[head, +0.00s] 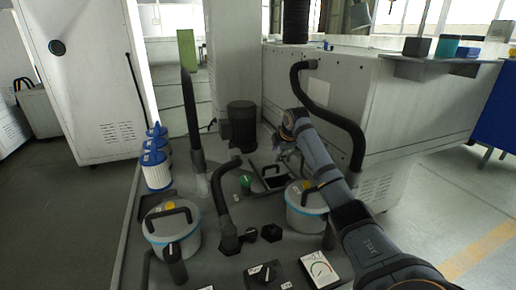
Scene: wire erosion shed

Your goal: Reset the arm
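My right arm comes in from the lower right corner and reaches up toward the middle of the head view. Its gripper (283,153) hangs at the far end, above the flat unit with the pots and hoses. The fingers are small and partly hidden by the wrist, so I cannot tell whether they are open or shut. I see nothing clearly held in it. My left arm and gripper are not in view.
Pots with blue bands stand at the left (172,232) and right (306,208). A dark motor (241,126), black hoses (192,120) and blue-capped filters (155,170) stand around. A white machine (405,105) is at the right. Open floor (455,200) lies right of my arm.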

